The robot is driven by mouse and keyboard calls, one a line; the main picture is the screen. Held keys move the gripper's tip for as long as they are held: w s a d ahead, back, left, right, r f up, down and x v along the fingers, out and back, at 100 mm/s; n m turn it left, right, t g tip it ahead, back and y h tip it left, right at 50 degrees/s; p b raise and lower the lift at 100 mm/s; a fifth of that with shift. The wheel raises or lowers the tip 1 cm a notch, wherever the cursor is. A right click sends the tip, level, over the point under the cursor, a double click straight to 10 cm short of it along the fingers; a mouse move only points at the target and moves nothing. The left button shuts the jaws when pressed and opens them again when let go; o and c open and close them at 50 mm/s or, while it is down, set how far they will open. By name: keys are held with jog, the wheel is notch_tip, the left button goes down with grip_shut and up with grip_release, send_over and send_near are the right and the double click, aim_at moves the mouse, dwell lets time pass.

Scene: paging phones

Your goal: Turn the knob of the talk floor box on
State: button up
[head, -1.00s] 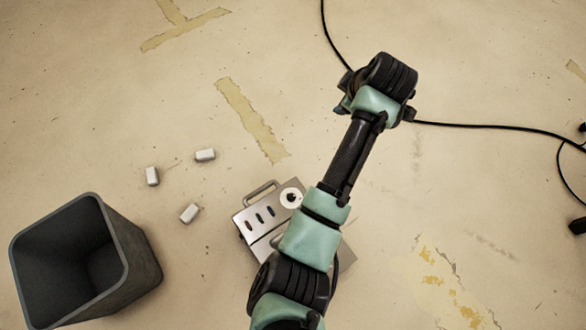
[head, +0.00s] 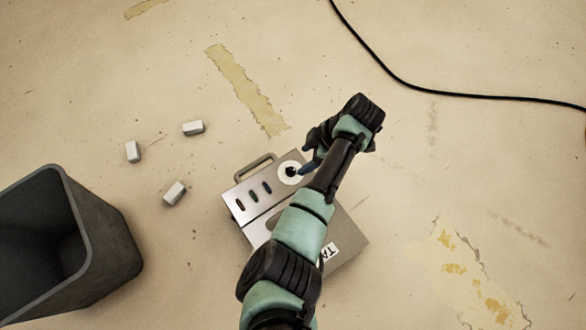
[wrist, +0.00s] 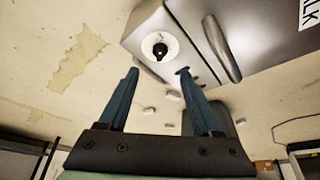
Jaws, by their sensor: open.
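The talk floor box (head: 350,238) is a silver metal case on the floor, partly hidden under my arm in the head view. Its dark knob (head: 290,171) sits on a white round dial at the upper corner, near the handle. The box also fills the upper right of the wrist view (wrist: 150,22), where the knob (wrist: 160,51) shows just beyond my fingertips. My gripper (head: 308,168) is beside the knob, to its right in the head view. In the wrist view my gripper (wrist: 158,71) is open, with blue fingers apart and nothing between them. Contact with the knob cannot be told.
A dark grey bin (head: 118,240) stands at the left. Three small white blocks lie between it and the box, one of them here (head: 174,193). A black cable (head: 420,88) crosses the floor at the upper right. The floor right of the box is clear.

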aim_at(291, 169)
jog(key=b+x, duration=0.5)
jog(key=x, duration=0.3)
jog(key=shift+w+a+f, duration=0.1)
jog(key=shift+f, duration=0.3)
grip_shut()
